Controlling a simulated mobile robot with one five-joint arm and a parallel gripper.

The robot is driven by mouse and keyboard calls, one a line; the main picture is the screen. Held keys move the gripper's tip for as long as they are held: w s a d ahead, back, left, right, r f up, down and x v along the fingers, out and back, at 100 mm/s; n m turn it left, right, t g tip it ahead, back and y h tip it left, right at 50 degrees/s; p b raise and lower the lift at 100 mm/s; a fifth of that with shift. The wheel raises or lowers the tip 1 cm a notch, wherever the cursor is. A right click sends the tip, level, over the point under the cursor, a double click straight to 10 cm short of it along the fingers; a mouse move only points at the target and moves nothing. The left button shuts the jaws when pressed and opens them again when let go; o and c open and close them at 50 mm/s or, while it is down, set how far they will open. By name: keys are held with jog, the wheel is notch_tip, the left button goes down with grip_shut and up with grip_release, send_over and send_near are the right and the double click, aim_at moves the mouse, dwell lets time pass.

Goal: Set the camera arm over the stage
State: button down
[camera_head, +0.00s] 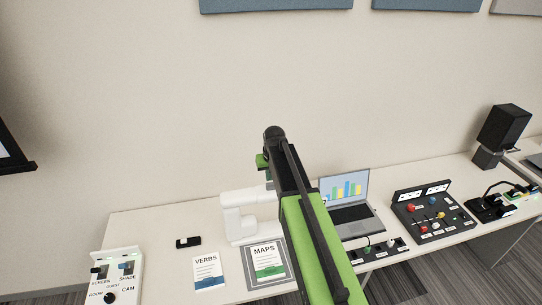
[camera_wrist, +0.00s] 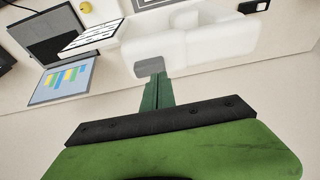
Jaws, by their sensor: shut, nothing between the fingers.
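A white device (camera_head: 235,222), which looks like the document camera, stands on the table in the head view. It has an upright, an upper arm reaching right and a low base; my arm hides its right side. In the wrist view its smooth white body (camera_wrist: 205,38) lies just beyond my fingertips. I cannot tell the stage apart clearly from the base. My gripper (camera_head: 262,160) shows green fingers near the upper arm's height in the head view. In the wrist view my gripper (camera_wrist: 153,82) is shut and empty, its tips seen against the white body; contact cannot be told.
VERBS (camera_head: 207,272) and MAPS (camera_head: 267,262) sheets lie in front of the device. A black box (camera_head: 188,242) lies left, a switch panel (camera_head: 118,278) further left. A laptop (camera_head: 350,198), a knob panel (camera_head: 432,212) and a speaker (camera_head: 503,132) are right.

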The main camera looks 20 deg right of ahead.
jog(key=w+d+r+p, duration=0.2)
jog(key=w+r, duration=0.3)
jog(key=b+x, duration=1)
jog(key=x, duration=0.1)
jog(key=shift+t, duration=0.3)
jog(key=s, duration=0.2)
jog(key=s+r, duration=0.1)
jog(key=s, duration=0.1)
jog(key=shift+s+r, duration=0.1)
jog(key=shift+s, duration=0.15)
jog(key=shift+w, duration=0.15)
